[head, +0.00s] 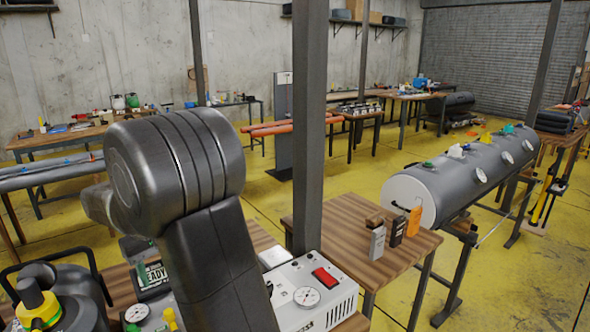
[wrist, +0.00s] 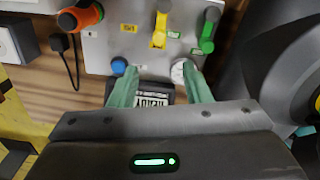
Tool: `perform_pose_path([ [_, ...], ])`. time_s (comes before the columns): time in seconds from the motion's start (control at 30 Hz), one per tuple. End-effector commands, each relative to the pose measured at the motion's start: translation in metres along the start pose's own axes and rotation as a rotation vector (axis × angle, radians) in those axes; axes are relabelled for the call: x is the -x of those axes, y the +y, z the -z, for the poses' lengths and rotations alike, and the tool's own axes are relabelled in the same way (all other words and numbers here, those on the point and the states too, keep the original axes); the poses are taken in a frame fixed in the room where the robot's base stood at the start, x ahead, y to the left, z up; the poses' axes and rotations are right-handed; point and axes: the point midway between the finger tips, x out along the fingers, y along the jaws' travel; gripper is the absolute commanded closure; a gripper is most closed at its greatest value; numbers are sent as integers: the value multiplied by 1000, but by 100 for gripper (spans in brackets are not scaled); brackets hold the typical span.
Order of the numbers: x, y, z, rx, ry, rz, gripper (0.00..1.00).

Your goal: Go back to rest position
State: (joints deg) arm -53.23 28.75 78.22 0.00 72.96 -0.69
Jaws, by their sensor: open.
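In the wrist view, my gripper (wrist: 157,74) is open, with its two green fingers apart and nothing between the tips. It is over a light grey control panel (wrist: 132,48). A small display reading READY (wrist: 154,94) shows between the fingers. The panel also carries an orange handle (wrist: 88,16), a yellow lever (wrist: 159,28) and a green lever (wrist: 208,34).
A white box with a red switch (head: 325,277) stands right of my arm. A dark post (head: 309,120) rises close by. A wooden table (head: 350,235) holds small upright items. Yellow floor (head: 380,155) is open beyond.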

Motion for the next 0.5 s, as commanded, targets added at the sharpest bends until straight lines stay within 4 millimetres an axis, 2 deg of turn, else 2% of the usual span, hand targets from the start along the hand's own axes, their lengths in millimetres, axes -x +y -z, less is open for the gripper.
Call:
perform_pose_path([
  [0.5, -99, 0, -2, -1, -6, 0, 56],
])
